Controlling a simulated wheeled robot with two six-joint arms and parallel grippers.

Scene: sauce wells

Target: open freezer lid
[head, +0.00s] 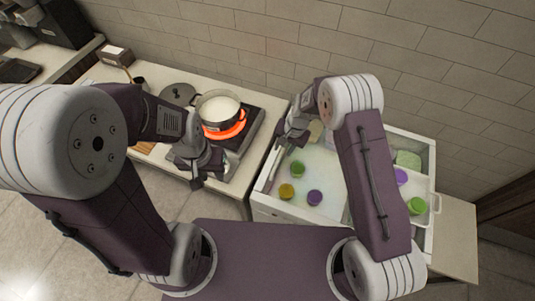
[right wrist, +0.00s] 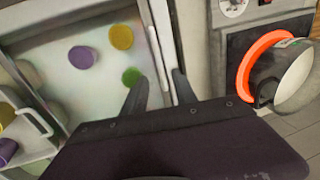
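The white chest freezer (head: 285,208) stands right of the stove counter. A pale, hazy lid panel (head: 318,172) seems to cover its left part, with green, orange and purple round items showing below. The panel also shows in the right wrist view (right wrist: 75,30). My right gripper (head: 284,140) is at the freezer's left edge. In the right wrist view its fingers (right wrist: 160,88) are spread on either side of a white upright bar (right wrist: 156,45) along that edge. I cannot tell if they touch it. My left gripper (head: 197,178) hangs over the counter's front; its opening is unclear.
A pot (head: 218,107) of white liquid sits on a glowing red burner (head: 226,131) left of the freezer. A second white handle (head: 436,204) is at the freezer's right side. A tiled wall (head: 300,40) stands close behind.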

